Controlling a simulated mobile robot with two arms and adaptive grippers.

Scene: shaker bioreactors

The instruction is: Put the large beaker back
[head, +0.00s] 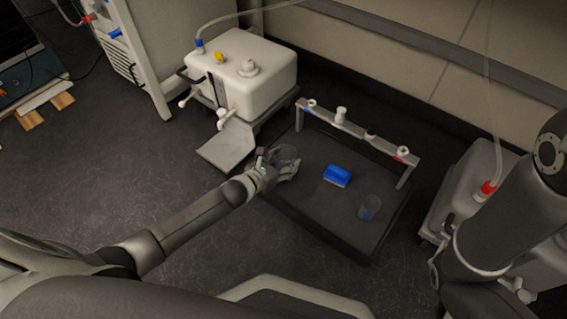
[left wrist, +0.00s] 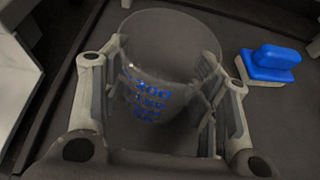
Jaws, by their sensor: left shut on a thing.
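A clear large beaker (head: 287,155) with blue markings is in my left gripper (head: 276,169), over the left edge of the dark tray. In the left wrist view the beaker (left wrist: 168,50) stands between the two fingers of the gripper (left wrist: 165,98), its blue print facing the camera. The gripper is shut on its sides. I cannot tell whether its base touches the tray. My right gripper is not in view; only part of that arm shows at the right.
The dark tray (head: 318,205) holds a blue-and-white brush (head: 337,176) and a smaller clear beaker (head: 369,208). A raised rack (head: 355,130) with several fittings runs along its back edge. A white tank (head: 245,80) stands behind left, another container (head: 460,190) at right.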

